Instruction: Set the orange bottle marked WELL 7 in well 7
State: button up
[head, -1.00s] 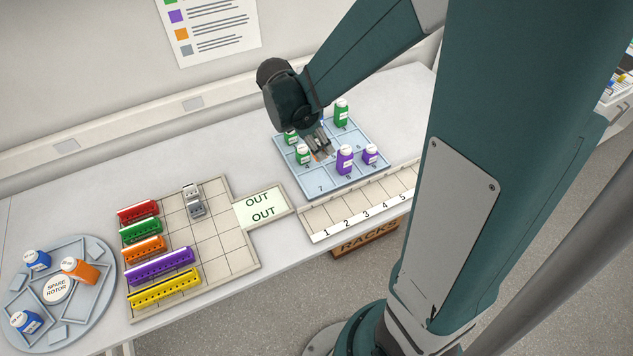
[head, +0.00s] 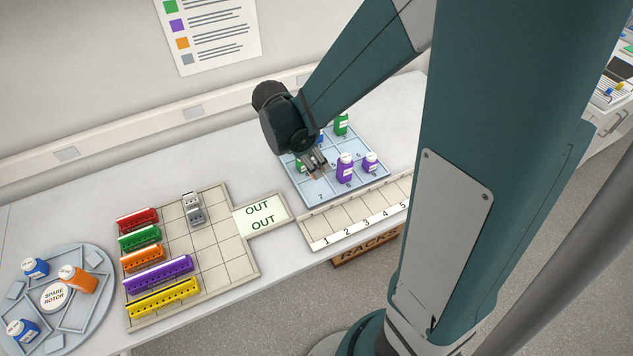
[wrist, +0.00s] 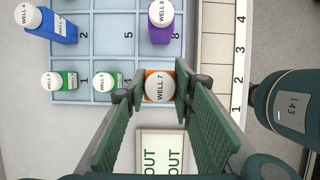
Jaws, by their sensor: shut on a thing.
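The orange bottle (wrist: 148,75) has a white cap marked WELL 7 in the wrist view. My gripper (wrist: 158,88) is shut on it, with one fingertip on each side. In the head view my gripper (head: 316,170) is over the front left part of the pale blue tray (head: 335,195), close behind the printed 7. The bottle is mostly hidden there by the fingers. In the wrist view it is at the tray's corner cell, in line with the 8 cell. I cannot tell whether its base touches the tray.
A green bottle (wrist: 117,80) stands close beside my gripper. Purple bottles (head: 345,170) and another green bottle (head: 341,125) stand on the tray. The OUT plate (head: 262,213), numbered rack strip (head: 340,228) and spare rotor (head: 85,320) with another orange bottle (head: 78,279) lie around.

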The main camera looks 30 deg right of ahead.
jog(key=shift+f, duration=1.9)
jog(key=shift+f+b, duration=0.3)
jog(key=shift+f, duration=1.8)
jog(key=shift+f, duration=0.15)
jog(key=o, duration=0.9)
jog(key=shift+r, duration=0.2)
jog(key=v, duration=1.2)
jog(key=shift+p, duration=0.45)
